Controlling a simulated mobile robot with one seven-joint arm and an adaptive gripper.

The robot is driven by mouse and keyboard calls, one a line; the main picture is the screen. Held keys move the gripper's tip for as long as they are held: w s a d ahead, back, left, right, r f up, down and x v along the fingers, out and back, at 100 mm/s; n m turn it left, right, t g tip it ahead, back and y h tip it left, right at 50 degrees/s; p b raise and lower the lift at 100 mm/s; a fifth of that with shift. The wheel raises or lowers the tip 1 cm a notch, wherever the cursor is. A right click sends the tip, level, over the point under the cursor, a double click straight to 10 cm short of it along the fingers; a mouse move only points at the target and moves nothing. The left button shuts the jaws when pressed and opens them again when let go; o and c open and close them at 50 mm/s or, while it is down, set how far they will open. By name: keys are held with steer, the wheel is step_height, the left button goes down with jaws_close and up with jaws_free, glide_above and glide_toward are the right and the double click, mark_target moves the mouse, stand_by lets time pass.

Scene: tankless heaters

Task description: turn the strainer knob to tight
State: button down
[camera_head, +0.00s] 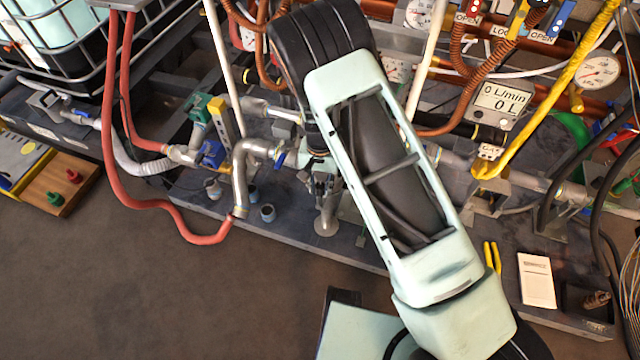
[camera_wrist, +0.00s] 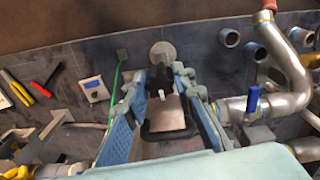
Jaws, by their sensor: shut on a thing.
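My gripper (camera_wrist: 165,84) reaches down over the pipework, with its two blue-padded fingers on either side of a dark part between their tips. This dark part, with a small white mark, appears to be the strainer knob (camera_wrist: 160,78). The fingers are shut on it, and they hide much of it. I cannot read its tight marking or its turn angle. In the head view my gripper (camera_head: 320,168) is small, under my arm and beside the silver pipe, and the knob is mostly hidden there.
A silver bent pipe (camera_head: 240,172) with a red hose (camera_head: 205,237) stands left of my gripper. A blue valve lever (camera_wrist: 253,99) is close beside it in the wrist view. A flow meter (camera_head: 503,103) and yellow hose (camera_head: 545,95) are at the right. The floor in front is clear.

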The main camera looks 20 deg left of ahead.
mark_target(321, 186)
steer(key=shift+m, duration=0.4)
steer(key=c, duration=1.6)
jaws_free()
steer(key=shift+r, duration=0.1)
step_height(321, 186, up, 12)
steer(key=shift+f, duration=0.1)
steer(key=shift+d, duration=0.1)
